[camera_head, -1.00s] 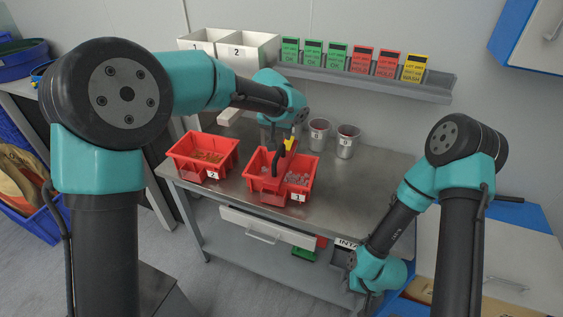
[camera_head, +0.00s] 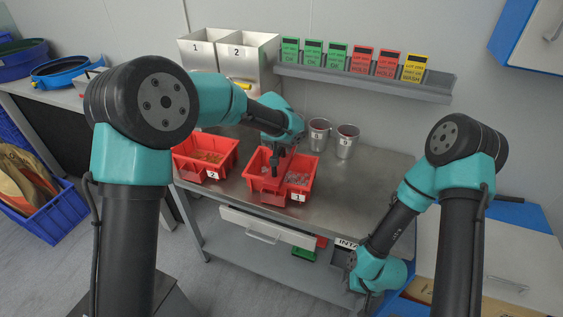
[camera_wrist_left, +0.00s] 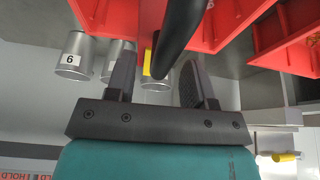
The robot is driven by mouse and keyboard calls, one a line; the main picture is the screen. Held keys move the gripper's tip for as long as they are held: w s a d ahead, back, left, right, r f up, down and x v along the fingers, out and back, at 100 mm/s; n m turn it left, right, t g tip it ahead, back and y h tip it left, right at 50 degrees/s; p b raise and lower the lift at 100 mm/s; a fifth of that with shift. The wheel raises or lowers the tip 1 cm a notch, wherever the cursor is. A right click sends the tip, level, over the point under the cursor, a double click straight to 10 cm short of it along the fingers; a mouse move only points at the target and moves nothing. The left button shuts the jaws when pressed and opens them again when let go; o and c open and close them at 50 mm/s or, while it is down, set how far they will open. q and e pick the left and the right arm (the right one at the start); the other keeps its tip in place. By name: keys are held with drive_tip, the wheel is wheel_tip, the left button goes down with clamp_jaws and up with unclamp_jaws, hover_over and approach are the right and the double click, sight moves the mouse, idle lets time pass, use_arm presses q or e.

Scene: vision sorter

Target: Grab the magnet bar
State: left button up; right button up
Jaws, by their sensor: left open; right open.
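A dark curved bar (camera_wrist_left: 180,25) crosses the top of the left wrist view. A yellow piece (camera_wrist_left: 147,62) shows beside its lower end; whether the two are one object, and whether this is the magnet bar, I cannot tell. My left gripper (camera_head: 278,166) is over the red bin numbered 1 (camera_head: 298,197). In the left wrist view its fingers (camera_wrist_left: 158,68) are apart, with the dark bar and yellow piece showing between them. Contact cannot be made out. My right gripper (camera_head: 367,290) hangs low right of the table, small and partly hidden.
Red bin 2 (camera_head: 211,176) stands left of bin 1. Metal cups (camera_head: 347,141) stand behind the bins. White bins (camera_head: 250,55) and a card rack (camera_head: 365,83) are at the back. A yellow handle (camera_head: 243,86) shows by the white bins. The table's right side is clear.

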use_arm(q)
drive_tip(key=shift+x, duration=0.9)
clamp_jaws()
drive_tip(key=shift+r, duration=0.1)
idle(0.9)
